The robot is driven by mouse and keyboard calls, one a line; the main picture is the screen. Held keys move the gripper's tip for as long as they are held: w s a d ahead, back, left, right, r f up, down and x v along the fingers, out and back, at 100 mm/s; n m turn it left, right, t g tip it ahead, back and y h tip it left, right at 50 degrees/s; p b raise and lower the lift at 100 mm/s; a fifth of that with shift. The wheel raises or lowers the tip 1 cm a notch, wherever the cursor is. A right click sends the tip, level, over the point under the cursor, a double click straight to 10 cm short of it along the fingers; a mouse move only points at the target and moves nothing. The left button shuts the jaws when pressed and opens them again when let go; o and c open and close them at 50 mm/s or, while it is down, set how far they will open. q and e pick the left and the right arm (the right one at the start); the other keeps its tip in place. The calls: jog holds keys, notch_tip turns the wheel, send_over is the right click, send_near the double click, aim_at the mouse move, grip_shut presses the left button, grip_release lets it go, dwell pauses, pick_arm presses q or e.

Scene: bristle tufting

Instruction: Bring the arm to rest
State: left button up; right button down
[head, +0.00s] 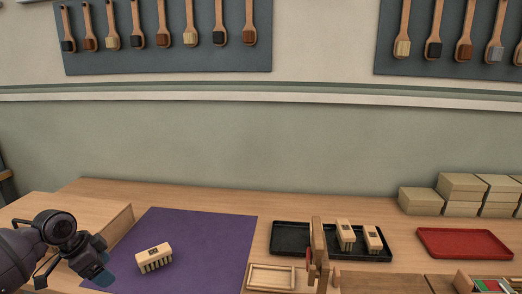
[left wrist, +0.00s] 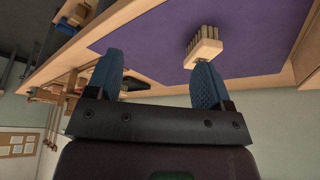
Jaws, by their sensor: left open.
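My left gripper (head: 99,270) is at the lower left in the head view, over the left edge of the purple mat (head: 205,235). In the left wrist view its two blue fingertips (left wrist: 157,85) stand wide apart with nothing between them. The block also shows in the left wrist view (left wrist: 205,46), beyond one fingertip. My right gripper is in neither view.
A black tray (head: 290,238) holds two more brush blocks (head: 345,234). In front are a small wooden tray (head: 272,278) and an upright wooden fixture (head: 317,250). A red tray (head: 464,243) and stacked boxes (head: 461,187) are at right. A wooden box (head: 70,212) stands at left.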

pick_arm(q)
jog(key=w+d+r+n+t+y, duration=0.1)
jog(key=w+d+r+t, duration=0.15)
jog(key=w+t, duration=0.25)
jog(key=s+d+f+n+t, duration=0.2)
jog(key=s+d+f+t, duration=0.3)
jog(key=s+d+f, duration=0.25)
jog(key=s+d+f+n+y, duration=0.1)
jog(key=s+f+n, duration=0.1)
jog(key=s+f, duration=0.3)
jog(key=s+d+f+n+g+y, duration=0.1)
jog(key=s+f, duration=0.4)
jog(key=s, duration=0.7)
jog(key=s+d+f+n, duration=0.2)
jog(key=s+f, duration=0.3)
jog(key=s, duration=0.3)
jog(key=shift+s+n+g+y, duration=0.15)
jog(key=shift+n+g+y, duration=0.25)
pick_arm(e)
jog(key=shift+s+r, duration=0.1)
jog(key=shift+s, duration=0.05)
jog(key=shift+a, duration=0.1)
